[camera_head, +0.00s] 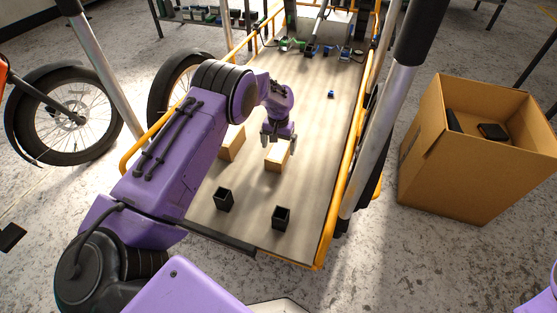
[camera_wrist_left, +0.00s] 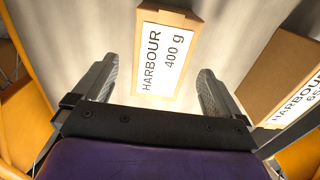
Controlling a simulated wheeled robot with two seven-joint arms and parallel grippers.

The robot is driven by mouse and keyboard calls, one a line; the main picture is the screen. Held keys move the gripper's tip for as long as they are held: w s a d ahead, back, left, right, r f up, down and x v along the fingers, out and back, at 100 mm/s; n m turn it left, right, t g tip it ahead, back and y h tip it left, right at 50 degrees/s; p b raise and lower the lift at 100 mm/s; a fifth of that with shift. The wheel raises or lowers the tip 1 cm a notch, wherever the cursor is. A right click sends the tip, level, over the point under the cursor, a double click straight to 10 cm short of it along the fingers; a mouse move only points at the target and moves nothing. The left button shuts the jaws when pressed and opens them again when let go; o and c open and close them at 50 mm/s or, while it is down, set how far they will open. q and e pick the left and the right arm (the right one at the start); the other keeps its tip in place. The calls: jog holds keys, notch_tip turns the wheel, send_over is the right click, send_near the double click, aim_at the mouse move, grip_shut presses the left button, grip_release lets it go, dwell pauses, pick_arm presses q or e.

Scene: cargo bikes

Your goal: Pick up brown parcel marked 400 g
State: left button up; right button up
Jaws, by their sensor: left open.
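The brown parcel marked 400 g (camera_head: 276,159) stands on the cargo bike's flat bed in the head view. In the left wrist view this parcel (camera_wrist_left: 186,21) shows a white label reading HARBOUR 400 g. My left gripper (camera_head: 278,138) is above the parcel's far side, pointing down. In the left wrist view the open fingers of my left gripper (camera_wrist_left: 157,80) appear on either side of the label, with gaps to both. I cannot tell how far they are above it. My right gripper is out of view.
A second brown parcel (camera_head: 233,142) stands to the left; its label is partly cut off in the wrist view (camera_wrist_left: 265,62). Two small black holders (camera_head: 224,199) (camera_head: 282,217) stand nearer on the bed (camera_head: 250,225). A yellow rail (camera_head: 343,170) edges it. A large cardboard box (camera_head: 440,165) stands right.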

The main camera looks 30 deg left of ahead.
aim_at(278, 151)
pick_arm(q)
jog(key=f+b, duration=0.1)
jog(key=f, duration=0.1)
jog(key=f+b, duration=0.1)
jog(key=f, duration=0.1)
jog(key=shift+s+f, duration=0.2)
jog(key=shift+f, duration=0.2)
jog(key=shift+r, duration=0.1)
jog(key=shift+c, duration=0.9)
jog(key=shift+r, duration=0.1)
jog(key=c, duration=1.2)
